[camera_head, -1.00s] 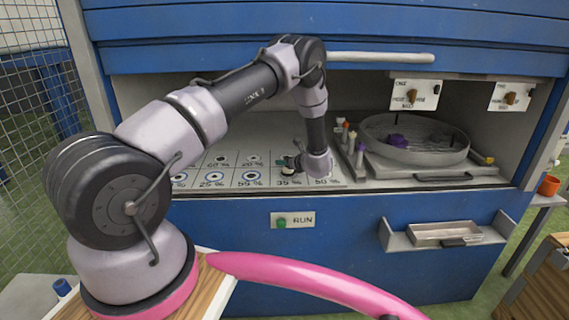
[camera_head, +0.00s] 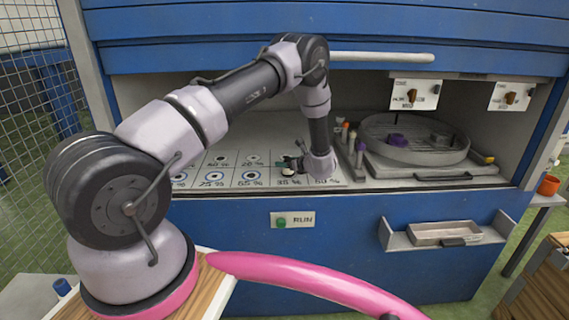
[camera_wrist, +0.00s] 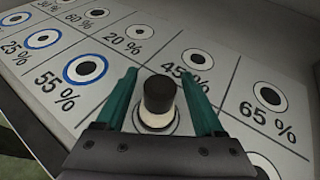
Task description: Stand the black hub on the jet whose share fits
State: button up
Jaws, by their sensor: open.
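The black hub (camera_wrist: 159,94) stands upright between my fingertips in the wrist view, above a pale round base (camera_wrist: 157,122). My gripper (camera_wrist: 165,108) is open, with one green finger on each side of the hub. I cannot tell whether either finger touches it. In the head view my gripper (camera_head: 291,164) is low over the front row of the board.
A blue front panel (camera_head: 340,240) lies below the board.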

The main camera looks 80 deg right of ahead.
jog(key=v, duration=1)
jog(key=shift+a+r, duration=0.1)
jog(key=shift+r, duration=0.05)
jog(key=shift+s+a, duration=0.1)
jog(key=shift+s, duration=0.05)
